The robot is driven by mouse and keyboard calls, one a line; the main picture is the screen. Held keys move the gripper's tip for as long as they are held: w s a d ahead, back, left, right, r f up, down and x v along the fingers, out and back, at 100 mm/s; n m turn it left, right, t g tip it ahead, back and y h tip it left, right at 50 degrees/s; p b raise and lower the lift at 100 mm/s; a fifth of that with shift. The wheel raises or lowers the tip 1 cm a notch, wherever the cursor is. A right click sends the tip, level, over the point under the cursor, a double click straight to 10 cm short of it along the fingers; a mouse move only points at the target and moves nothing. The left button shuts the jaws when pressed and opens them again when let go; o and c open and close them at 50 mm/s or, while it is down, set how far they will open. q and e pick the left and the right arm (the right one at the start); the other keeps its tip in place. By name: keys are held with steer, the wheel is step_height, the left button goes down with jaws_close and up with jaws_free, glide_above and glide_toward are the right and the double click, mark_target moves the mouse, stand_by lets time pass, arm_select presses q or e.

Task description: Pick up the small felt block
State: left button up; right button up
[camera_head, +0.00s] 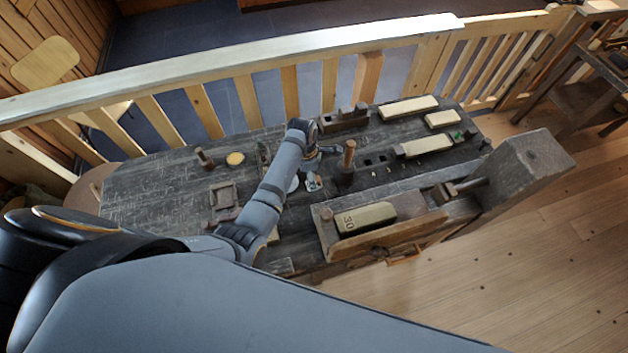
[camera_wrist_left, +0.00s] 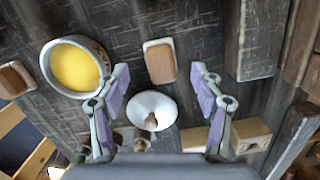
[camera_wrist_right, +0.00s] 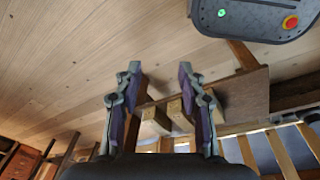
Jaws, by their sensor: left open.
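In the left wrist view, a small brown block with a pale edge (camera_wrist_left: 159,62), which looks like the felt block, lies on the dark bench top. It sits between and just beyond the fingertips of my left gripper (camera_wrist_left: 160,74), which is open and empty. I cannot make out the block in the head view, where my left arm reaches over the bench. My right gripper (camera_wrist_right: 160,70) is open and empty in the right wrist view, above a wooden floor and away from the bench. It is outside the head view.
A bowl with yellow contents (camera_wrist_left: 76,66) stands left of the block. A white round piece with a knob (camera_wrist_left: 151,111) lies near the left gripper's base. The bench (camera_head: 150,190) also holds a wooden mallet-like handle (camera_head: 349,154) and pale blocks (camera_head: 408,107). A railing (camera_head: 250,65) runs behind.

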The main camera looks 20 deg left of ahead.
arm_select(q)
steer(key=shift+d+f, duration=0.15)
steer(key=shift+f, duration=0.65)
steer(key=shift+d+f, duration=0.1)
steer(key=shift+f, duration=0.65)
steer(key=shift+r, duration=0.1)
steer(key=c, duration=1.1)
steer(key=shift+c, duration=0.5)
arm_select(e)
steer(key=shift+s+d+r, duration=0.15)
steer(key=shift+s, duration=0.45)
steer(key=shift+s+d+r, duration=0.1)
steer(key=shift+s, duration=0.45)
arm_select(q)
steer(key=shift+s, duration=0.15)
steer(key=shift+c, duration=0.4)
arm_select(e)
steer(key=shift+s, duration=0.1)
